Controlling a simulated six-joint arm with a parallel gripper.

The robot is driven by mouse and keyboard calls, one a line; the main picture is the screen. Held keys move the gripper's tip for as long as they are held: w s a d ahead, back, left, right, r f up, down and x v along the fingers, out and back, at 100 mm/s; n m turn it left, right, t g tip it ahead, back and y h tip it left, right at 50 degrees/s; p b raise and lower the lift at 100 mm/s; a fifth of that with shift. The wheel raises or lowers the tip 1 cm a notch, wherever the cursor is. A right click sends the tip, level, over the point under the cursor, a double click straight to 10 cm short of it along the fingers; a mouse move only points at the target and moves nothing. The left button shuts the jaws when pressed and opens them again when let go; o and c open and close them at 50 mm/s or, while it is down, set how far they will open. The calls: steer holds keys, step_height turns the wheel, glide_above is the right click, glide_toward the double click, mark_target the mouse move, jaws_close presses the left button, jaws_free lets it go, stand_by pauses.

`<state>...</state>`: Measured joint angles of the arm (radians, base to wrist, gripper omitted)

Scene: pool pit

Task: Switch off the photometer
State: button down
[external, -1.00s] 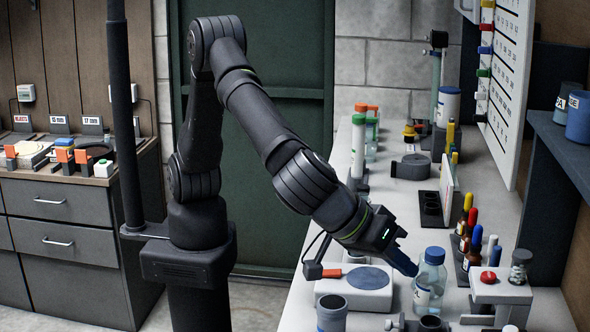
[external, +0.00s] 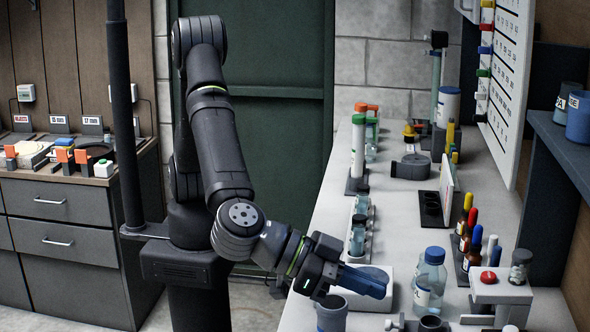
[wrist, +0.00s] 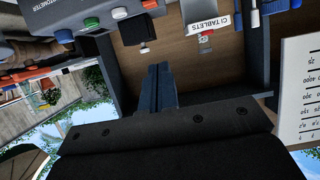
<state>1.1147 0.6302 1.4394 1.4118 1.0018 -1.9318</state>
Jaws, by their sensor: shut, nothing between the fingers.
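In the wrist view, a grey box (wrist: 45,43), its label partly cut off and ending in "OMETER", is at the upper left. It appears to be the photometer. It carries a green-blue button (wrist: 92,22) and a pale button (wrist: 119,13). I cannot identify this box in the external view. My gripper (external: 384,283) is shut and empty, its dark blue fingers pointing right above the white device with a grey disc (external: 383,310). In the wrist view its closed fingers (wrist: 160,68) are apart from the box.
A clear bottle with a blue cap (external: 433,270) stands just right of my fingers. A stand with a red button (external: 488,277) and several dropper bottles are farther right. A grey cup (external: 332,314) is below my gripper. The wrist view shows a "CL TABLETS" label (wrist: 209,26).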

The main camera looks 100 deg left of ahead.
steer(key=x, duration=1)
steer(key=shift+w+f, duration=0.1)
steer(key=shift+f, duration=0.15)
steer(key=shift+s+f, duration=0.15)
steer(key=shift+f, duration=0.45)
steer(key=shift+s+f, duration=0.2)
steer(key=shift+f, duration=0.4)
steer(key=shift+s+f, duration=0.1)
steer(key=shift+f, duration=0.5)
steer(key=shift+s+f, duration=0.15)
steer(key=shift+f, duration=0.25)
steer(key=shift+r, duration=0.1)
steer(key=shift+r, duration=0.75)
steer(key=shift+r, duration=0.1)
